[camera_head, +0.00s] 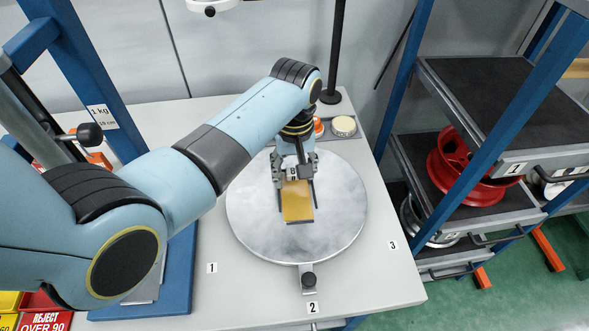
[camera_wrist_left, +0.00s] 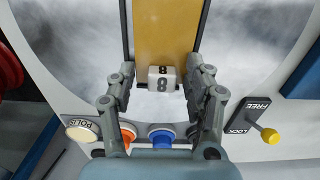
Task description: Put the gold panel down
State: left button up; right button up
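The gold panel (camera_head: 298,205) is over the round metal disc (camera_head: 252,232) on the grey table, its long edges running toward the front. Whether the panel's underside touches the disc I cannot tell. My right gripper is not in view.
Round buttons, one cream (camera_head: 343,126), stand behind the disc by a black post (camera_head: 335,50). A rack with a red wheel rim (camera_head: 455,172) stands right. The table's front right is clear.

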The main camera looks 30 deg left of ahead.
pick_arm(q)
jog(key=shift+s+r, duration=0.15)
notch_tip(320, 180, up, 12)
jog(key=shift+b, duration=0.45)
dwell(0.4)
